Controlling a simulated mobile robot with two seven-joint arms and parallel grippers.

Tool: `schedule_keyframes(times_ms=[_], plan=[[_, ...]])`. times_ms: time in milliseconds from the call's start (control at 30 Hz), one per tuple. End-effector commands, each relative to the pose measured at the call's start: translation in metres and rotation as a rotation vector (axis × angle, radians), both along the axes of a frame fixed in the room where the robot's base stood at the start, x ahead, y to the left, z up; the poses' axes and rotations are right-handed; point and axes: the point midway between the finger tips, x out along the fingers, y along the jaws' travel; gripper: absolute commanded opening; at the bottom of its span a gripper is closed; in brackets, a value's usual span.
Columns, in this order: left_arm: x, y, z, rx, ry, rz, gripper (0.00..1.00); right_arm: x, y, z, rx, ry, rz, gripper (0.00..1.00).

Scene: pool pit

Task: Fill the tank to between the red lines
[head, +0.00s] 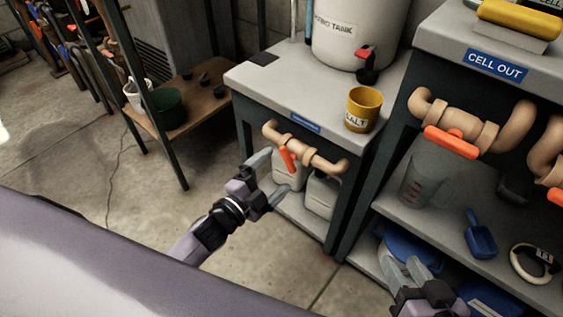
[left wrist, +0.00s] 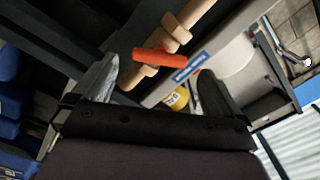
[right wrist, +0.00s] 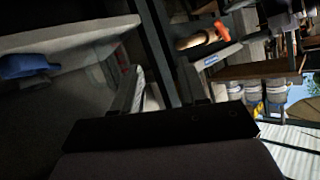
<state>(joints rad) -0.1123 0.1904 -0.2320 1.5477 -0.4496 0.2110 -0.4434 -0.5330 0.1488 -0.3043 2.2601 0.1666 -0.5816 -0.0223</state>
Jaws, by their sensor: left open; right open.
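A white tank (head: 335,45) with a partly readable "…TRO TANK" label and a red tap (head: 367,53) stands on the grey bench at the back. Below it, a tan pipe (head: 318,160) carries an orange lever (head: 287,159). My left gripper (head: 273,176) is open and empty, just in front of that pipe and lever. In the left wrist view an orange lever (left wrist: 164,57) shows beyond the open fingers. My right gripper (head: 405,268) is open and empty at the lower right, before the shelf. A clear jug (head: 424,178) with red marks stands on the shelf. No liquid level is readable.
A yellow salt cup (head: 363,108) stands on the bench. Pale jugs (head: 322,195) sit below it. At right, the "CELL OUT" bench (head: 440,45) has tan pipes with an orange handle (head: 451,142). A blue scoop (head: 480,240) lies on its shelf. Open floor lies left.

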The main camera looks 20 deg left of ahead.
Motion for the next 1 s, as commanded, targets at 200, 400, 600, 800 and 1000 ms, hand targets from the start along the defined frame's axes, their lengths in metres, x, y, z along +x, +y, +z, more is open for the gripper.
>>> schedule_keyframes(times_ms=[200,400,600,800,1000], plan=[[0.018,-0.006,-0.001,0.004,-0.007,-0.003,1.00,0.001,0.004,-0.002,0.024,-0.001,0.007,0.43],[0.044,-0.016,-0.001,0.003,-0.006,-0.002,1.00,0.003,0.010,-0.005,0.064,0.002,0.018,0.43],[0.062,-0.023,-0.001,0.003,-0.004,-0.002,1.00,0.005,0.015,-0.005,0.096,0.003,0.027,0.43],[0.067,-0.025,0.000,0.002,-0.003,-0.001,1.00,0.005,0.017,-0.005,0.107,0.005,0.030,0.43],[0.067,-0.025,0.000,0.002,-0.003,-0.001,0.97,0.005,0.017,-0.005,0.107,0.005,0.031,0.43]])
